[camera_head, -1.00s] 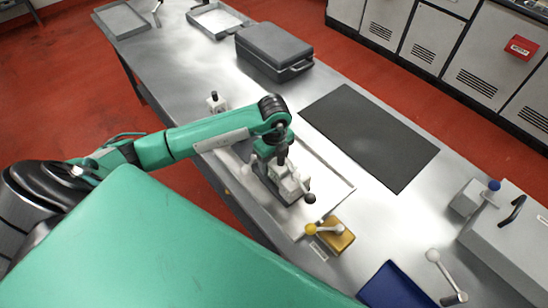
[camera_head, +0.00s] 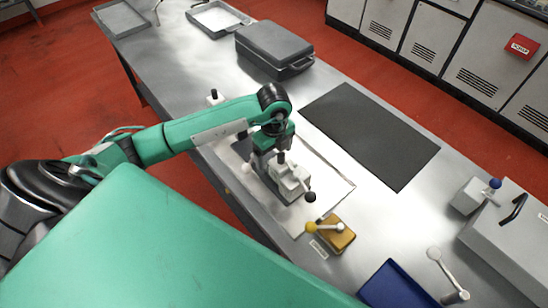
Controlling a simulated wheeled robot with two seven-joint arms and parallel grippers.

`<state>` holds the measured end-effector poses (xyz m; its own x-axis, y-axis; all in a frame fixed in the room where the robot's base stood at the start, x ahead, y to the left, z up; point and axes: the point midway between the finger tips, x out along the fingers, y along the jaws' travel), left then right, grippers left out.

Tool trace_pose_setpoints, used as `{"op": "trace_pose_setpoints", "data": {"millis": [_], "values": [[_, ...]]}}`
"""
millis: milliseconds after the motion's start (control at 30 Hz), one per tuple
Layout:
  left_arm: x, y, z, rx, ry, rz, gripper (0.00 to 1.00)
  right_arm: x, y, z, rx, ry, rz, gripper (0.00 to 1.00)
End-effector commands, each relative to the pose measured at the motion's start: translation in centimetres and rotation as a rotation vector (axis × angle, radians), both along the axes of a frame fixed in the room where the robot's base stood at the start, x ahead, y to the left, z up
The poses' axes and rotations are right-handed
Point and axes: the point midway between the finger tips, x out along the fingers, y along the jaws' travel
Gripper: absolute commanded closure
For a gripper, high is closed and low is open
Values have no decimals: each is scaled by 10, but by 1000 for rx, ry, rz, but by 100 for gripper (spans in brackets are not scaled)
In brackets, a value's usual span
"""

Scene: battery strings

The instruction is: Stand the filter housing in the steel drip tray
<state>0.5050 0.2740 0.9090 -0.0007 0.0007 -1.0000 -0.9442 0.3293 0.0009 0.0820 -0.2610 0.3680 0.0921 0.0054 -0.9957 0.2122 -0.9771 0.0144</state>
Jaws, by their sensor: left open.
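The pale grey filter housing (camera_head: 291,181), with black knobs, stands upright in the shallow steel drip tray (camera_head: 326,182) at the middle of the bench. It is on a darker base whose outline is partly hidden. My left gripper (camera_head: 268,158) is open, just behind and left of the housing's top. From this angle I cannot tell whether its fingers touch the housing. My left arm and gripper hide the tray's left part. My right gripper is not in view.
A yellow-brown block with a lever (camera_head: 338,236) sits by the tray's near corner. A black mat (camera_head: 370,135) lies to the right and a dark case (camera_head: 274,50) behind. A blue tray (camera_head: 393,287) and a grey box (camera_head: 515,240) are at lower right.

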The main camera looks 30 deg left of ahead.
Motion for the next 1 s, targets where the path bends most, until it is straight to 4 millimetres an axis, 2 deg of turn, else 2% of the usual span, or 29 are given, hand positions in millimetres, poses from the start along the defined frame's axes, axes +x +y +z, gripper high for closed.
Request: {"op": "trace_pose_setpoints", "data": {"millis": [200, 433, 600, 1000], "values": [[1, 0, 48, 0, -7, -2, 13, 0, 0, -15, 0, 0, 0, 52], [1, 0, 85, -1, -4, -1, 13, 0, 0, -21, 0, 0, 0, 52], [1, 0, 95, -1, -2, 0, 13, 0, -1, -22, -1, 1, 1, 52], [0, 0, 96, 0, -1, 0, 13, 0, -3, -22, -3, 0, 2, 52]]}}
